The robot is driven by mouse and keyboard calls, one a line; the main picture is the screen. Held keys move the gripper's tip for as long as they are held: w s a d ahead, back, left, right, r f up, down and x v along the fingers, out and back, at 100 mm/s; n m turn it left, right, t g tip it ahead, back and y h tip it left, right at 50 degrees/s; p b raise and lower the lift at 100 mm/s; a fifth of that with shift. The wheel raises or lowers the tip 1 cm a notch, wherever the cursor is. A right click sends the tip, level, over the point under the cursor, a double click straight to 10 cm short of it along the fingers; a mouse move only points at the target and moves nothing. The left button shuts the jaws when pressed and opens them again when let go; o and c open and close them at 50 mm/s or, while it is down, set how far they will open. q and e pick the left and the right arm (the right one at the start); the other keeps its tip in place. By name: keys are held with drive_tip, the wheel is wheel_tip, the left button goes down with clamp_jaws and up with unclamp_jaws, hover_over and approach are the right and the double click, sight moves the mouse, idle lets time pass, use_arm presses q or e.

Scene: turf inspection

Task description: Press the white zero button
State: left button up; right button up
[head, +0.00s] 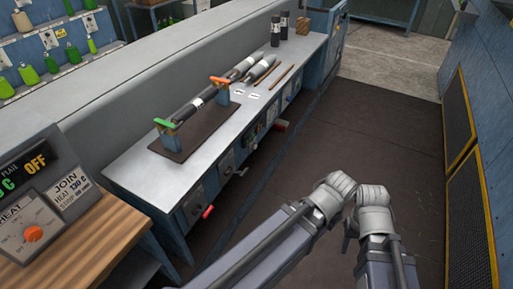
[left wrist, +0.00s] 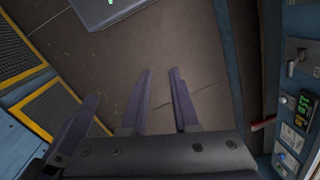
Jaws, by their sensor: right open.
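A control panel with a small green display (head: 255,128) is on the front of the long bench, low under its top. The same kind of panel with a green display (left wrist: 303,104) shows at the right edge of the left wrist view, with small pale buttons below it. I cannot tell which, if any, is the white zero button. My left gripper (left wrist: 161,74) is open and empty over the dark floor, apart from the panel. My right gripper (head: 349,232) is open and mostly hidden by its own wrist, right of the bench and clear of it.
The bench top (head: 130,180) carries a dark tube on green and orange clamps over a dark mat (head: 190,150). A heater panel with an orange knob (head: 33,234) is at lower left. Yellow-framed grilles (head: 459,120) line the right wall. The dark floor (head: 390,130) between is clear.

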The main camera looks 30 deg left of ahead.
use_arm(q)
clamp_jaws()
idle(1.4)
